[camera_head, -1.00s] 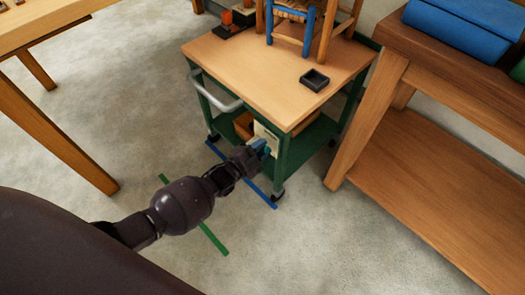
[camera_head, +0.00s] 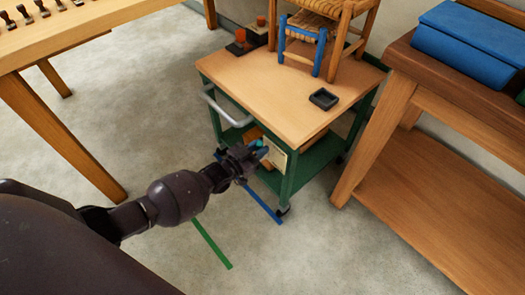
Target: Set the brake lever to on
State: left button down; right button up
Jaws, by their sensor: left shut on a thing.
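The green cart (camera_head: 288,188) with a wooden top stands in the middle of the view. My left gripper (camera_head: 259,148) is at the cart's near side, below the top, beside a pale card (camera_head: 277,158). It is shut on a small blue-teal piece (camera_head: 263,151), which may be the brake lever. The fingers hide most of that piece, so I cannot tell which way it is set. My right gripper is not in view.
A stool with blue legs (camera_head: 319,52) and a small black tray (camera_head: 323,99) stand on the cart top. A metal handle (camera_head: 226,108) sticks out at its left. A workbench (camera_head: 395,95) is close on the right. Blue (camera_head: 262,203) and green (camera_head: 212,243) floor lines show.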

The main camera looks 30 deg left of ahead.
pick_arm(q)
jog(key=shift+a+n, duration=0.25)
jog(key=shift+n, duration=0.05)
jog(key=shift+w+a, duration=0.1)
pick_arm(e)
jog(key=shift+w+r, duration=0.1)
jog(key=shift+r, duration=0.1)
pick_arm(q)
jog(key=shift+n, duration=0.3)
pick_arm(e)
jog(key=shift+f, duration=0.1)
pick_arm(q)
jog(key=c, duration=1)
grip_release()
jog(key=shift+a, duration=0.1)
jog(key=p+v, duration=0.2)
jog(key=v, duration=0.8)
jog(key=shift+s+a, duration=0.1)
jog(key=shift+s, duration=0.25)
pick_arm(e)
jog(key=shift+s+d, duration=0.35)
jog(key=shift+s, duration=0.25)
